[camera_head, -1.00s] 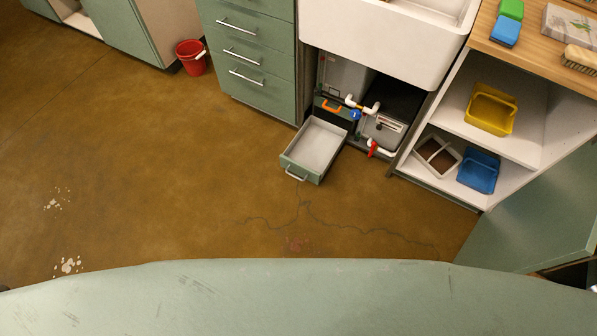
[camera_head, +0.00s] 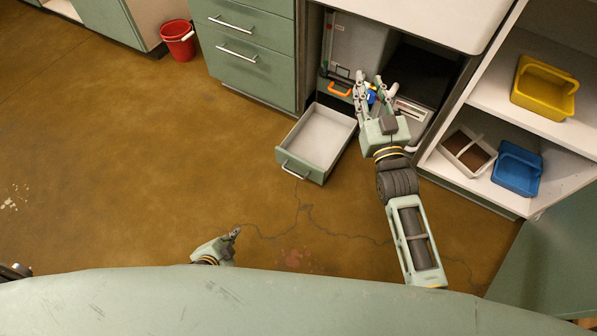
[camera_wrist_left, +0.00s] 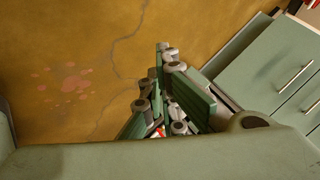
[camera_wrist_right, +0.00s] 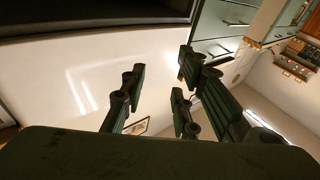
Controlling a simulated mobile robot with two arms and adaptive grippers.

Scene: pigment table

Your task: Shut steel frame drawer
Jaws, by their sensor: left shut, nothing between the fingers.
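The steel frame drawer (camera_head: 300,170) has a green front, a pale handle and a bare light-grey inside. In the head view it stands pulled out from the space under the sink, low over the floor. My right gripper (camera_head: 375,82) is open, with its fingers apart, in front of the under-sink opening, up and to the right of the drawer in the picture. It is empty in the right wrist view (camera_wrist_right: 163,75). My left gripper (camera_head: 237,232) is shut and empty, below and left of the drawer's front in the picture. The drawer is not recognisable in either wrist view.
Green drawers (camera_head: 245,55) stand left of the opening. To the right, an open shelf (camera_head: 480,185) holds a yellow tub (camera_head: 545,92), a blue tub (camera_head: 517,172) and a divided box (camera_head: 466,150). An orange handle (camera_head: 338,90) shows inside the opening. The floor before the drawer is clear.

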